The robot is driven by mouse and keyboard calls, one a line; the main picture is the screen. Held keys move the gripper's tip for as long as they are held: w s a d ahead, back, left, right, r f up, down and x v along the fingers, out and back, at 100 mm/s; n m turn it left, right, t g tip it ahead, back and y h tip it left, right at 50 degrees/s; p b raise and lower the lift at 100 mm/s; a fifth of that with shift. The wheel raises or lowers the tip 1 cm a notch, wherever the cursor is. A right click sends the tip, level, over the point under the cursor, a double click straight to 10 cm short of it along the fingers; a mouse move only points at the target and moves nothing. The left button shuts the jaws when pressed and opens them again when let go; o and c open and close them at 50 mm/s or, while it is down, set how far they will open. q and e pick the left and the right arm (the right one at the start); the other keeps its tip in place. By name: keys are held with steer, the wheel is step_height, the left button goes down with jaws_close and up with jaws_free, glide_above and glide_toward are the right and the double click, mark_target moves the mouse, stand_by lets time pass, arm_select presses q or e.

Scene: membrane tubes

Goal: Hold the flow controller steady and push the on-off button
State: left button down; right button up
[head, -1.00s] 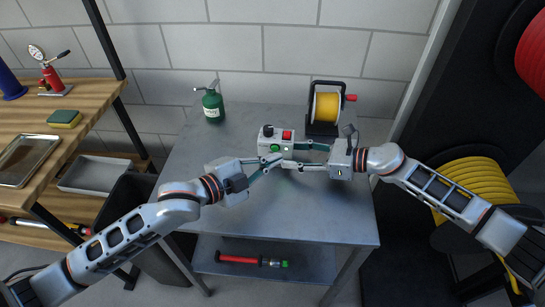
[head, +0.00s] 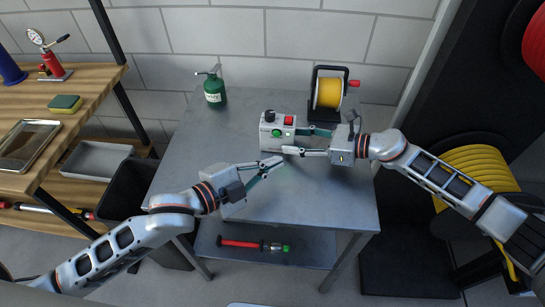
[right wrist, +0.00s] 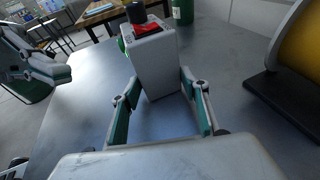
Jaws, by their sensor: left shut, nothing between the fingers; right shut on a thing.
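The flow controller (head: 267,134), a white box, stands on the grey table (head: 320,195). It has a black knob (head: 269,116) and a red part (head: 290,121) on top and a green button (head: 276,133) on its front. My right gripper (head: 292,141) is shut on its right side; the right wrist view shows one finger on each side of the box (right wrist: 155,65). My left gripper (head: 279,164) is shut and empty, in front of the controller and apart from it. The button face is mostly hidden in the right wrist view.
A green can (head: 215,92) stands at the back left of the table. A yellow reel (head: 328,93) in a black stand is behind my right gripper. A wooden workbench (head: 85,105) is on the left. The table's front left is clear.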

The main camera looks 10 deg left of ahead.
steer(key=o, duration=0.9)
